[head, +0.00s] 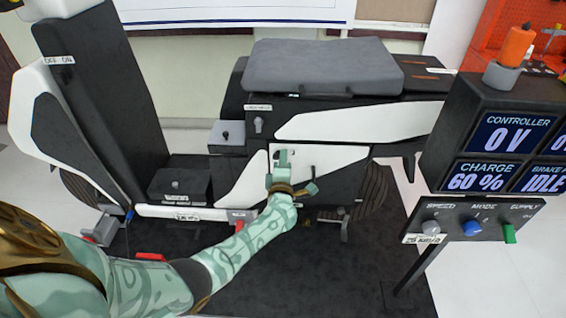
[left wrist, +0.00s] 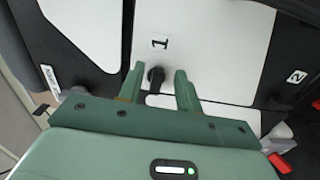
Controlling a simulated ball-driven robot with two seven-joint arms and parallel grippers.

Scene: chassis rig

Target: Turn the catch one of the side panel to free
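The white side panel (head: 325,160) is on the lower side of the black chassis. It fills the middle of the left wrist view (left wrist: 215,45). Catch one (left wrist: 155,78) is a small black knob on the panel, below a "1" label (left wrist: 160,43). My left gripper (head: 283,157) is in front of the panel in the head view. In the left wrist view its two green fingers (left wrist: 160,82) stand apart, one on each side of the catch, with a visible gap to it. The catch is hidden by the gripper in the head view. My right gripper is not in view.
A "2" label (left wrist: 297,77) is on the right in the left wrist view. A grey seat pad (head: 320,72) lies on top of the chassis. A control console (head: 480,150) stands at the right. The dark floor mat (head: 340,270) in front is mostly clear.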

